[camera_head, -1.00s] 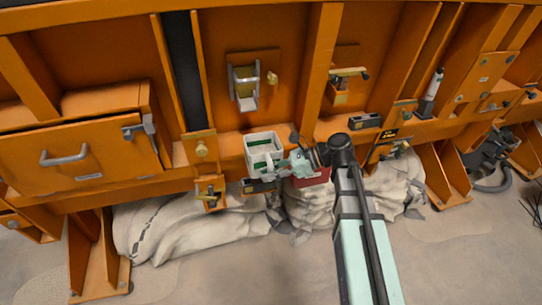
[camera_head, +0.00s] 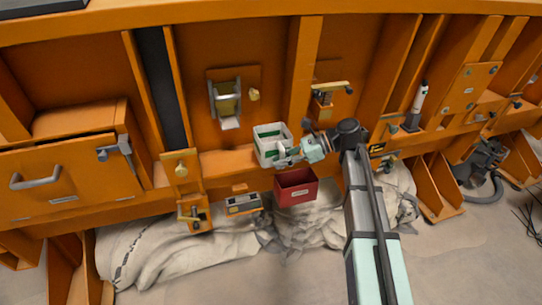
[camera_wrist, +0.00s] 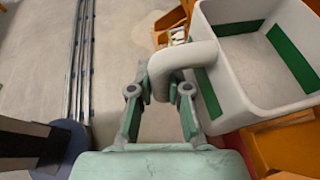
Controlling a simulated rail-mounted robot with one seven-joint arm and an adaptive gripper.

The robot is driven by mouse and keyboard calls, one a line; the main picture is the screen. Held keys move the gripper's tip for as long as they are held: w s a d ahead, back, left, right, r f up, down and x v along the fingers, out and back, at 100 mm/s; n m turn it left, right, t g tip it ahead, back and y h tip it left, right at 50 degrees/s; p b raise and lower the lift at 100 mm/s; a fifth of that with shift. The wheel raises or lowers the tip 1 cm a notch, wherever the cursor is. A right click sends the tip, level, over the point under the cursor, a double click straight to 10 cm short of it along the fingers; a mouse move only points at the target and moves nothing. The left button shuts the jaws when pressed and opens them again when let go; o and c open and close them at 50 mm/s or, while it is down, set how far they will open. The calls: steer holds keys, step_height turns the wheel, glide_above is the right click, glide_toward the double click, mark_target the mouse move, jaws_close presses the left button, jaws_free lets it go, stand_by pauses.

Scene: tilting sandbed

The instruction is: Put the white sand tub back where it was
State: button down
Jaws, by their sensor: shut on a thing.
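The white sand tub (camera_head: 286,133) has green panels on its inner walls. It is upright in front of the orange ledge, above and left of a red bin. I cannot tell whether it touches the ledge. My gripper (camera_head: 290,156) is at its right front side, shut on its handle. In the wrist view, the tub (camera_wrist: 238,85) fills the upper right, and its thick curved handle (camera_wrist: 188,56) runs between the fingers of my gripper (camera_wrist: 158,98). The tub looks empty in the wrist view, though its near inside is partly hidden.
The open red bin (camera_head: 297,192) is just below the tub. A yellow-and-grey device (camera_head: 243,205) sits left of it. A spool holder (camera_head: 226,98) is on the panel behind. A latch (camera_head: 325,90) is mounted behind and right. Pale sandbags (camera_head: 170,250) lie below.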

mark_target(271, 140)
steer(key=w+a, duration=0.1)
steer(key=w, duration=0.2)
steer(key=w+a+p, duration=0.1)
steer(key=w, duration=0.2)
steer(key=w+a, duration=0.2)
steer(key=w, duration=0.2)
steer(key=shift+w+r+p, duration=0.1)
steer(key=shift+r+p, duration=0.05)
steer(key=shift+p, duration=0.15)
steer(key=shift+s+d+f, duration=0.1)
steer(key=shift+s+f, duration=0.05)
steer(key=shift+f, duration=0.4)
steer(key=shift+s+f, duration=0.15)
steer(key=shift+f, duration=0.35)
steer(key=shift+w+f+p, duration=0.15)
steer(key=shift+f+p, duration=0.7)
steer(key=shift+f, duration=1.35)
steer(key=shift+w+f, duration=0.2)
steer(key=shift+w, duration=0.05)
steer(key=shift+f, duration=0.1)
steer(key=c, duration=1.5)
jaws_free()
steer(key=shift+f, duration=0.2)
steer(key=o, duration=0.4)
steer(key=shift+r, duration=0.1)
